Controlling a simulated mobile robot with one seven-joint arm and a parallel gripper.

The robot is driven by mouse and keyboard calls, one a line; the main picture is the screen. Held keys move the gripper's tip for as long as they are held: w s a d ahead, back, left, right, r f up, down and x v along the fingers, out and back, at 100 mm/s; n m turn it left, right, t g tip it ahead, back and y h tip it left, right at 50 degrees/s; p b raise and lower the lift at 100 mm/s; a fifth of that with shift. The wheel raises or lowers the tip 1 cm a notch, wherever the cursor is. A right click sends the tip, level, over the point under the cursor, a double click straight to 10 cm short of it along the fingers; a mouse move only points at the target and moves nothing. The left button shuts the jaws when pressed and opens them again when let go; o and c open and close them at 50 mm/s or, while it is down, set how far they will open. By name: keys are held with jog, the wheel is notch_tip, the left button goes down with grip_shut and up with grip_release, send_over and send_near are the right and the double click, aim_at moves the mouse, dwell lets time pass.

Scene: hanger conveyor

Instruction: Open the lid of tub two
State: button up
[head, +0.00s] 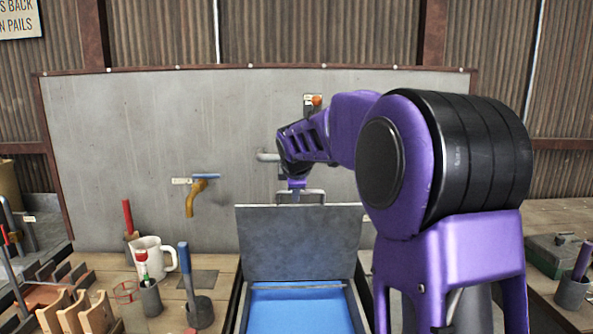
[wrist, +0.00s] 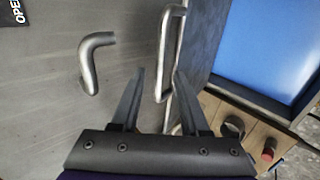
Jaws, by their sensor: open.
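A tub (head: 300,310) with a blue inside stands at the front centre in the head view. Its grey lid (head: 300,245) stands raised, roughly upright, at the tub's back. No number on the tub is readable. A metal bar handle (head: 312,193) is at the lid's top edge. My gripper (head: 297,186) is at this handle. In the wrist view my gripper (wrist: 160,72) is open, with the handle (wrist: 170,50) between or just beyond its fingers; contact cannot be told. The lid (wrist: 208,35) and the blue inside (wrist: 270,50) are at the right there.
At the left, a white mug (head: 150,250) and holders with tools stand on the wooden bench (head: 205,262). A black holder (head: 571,293) stands at the right.

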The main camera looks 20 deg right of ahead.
jog(key=v, duration=1.4)
jog(key=shift+s+r, duration=0.2)
jog(key=shift+r, duration=0.05)
jog(key=shift+a, duration=0.1)
